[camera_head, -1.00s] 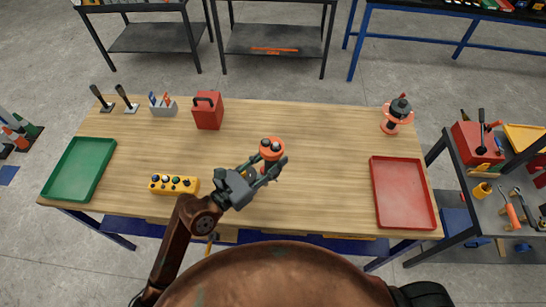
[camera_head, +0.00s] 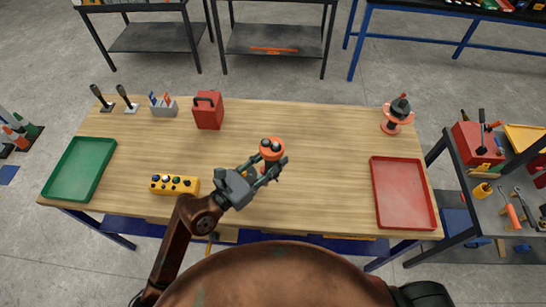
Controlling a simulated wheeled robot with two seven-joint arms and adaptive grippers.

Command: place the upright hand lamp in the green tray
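An upright orange-topped item (camera_head: 271,148), which I take for the hand lamp, stands near the middle of the wooden table. Its top is round, with two dark round spots; its lower part is largely hidden by my gripper. My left gripper (camera_head: 270,172) reaches in from the lower left, with its fingers around the lamp's lower body. Whether the fingers press on it cannot be made out. The green tray (camera_head: 80,170) lies empty at the table's left end. My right gripper is not in view.
A yellow button box (camera_head: 174,184) lies between the green tray and my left arm. A red box with a black handle (camera_head: 208,111), a grey holder (camera_head: 163,106) and two black-handled tools stand at the back left. A red tray (camera_head: 402,194) and a red-black spool-like item (camera_head: 397,116) are on the right.

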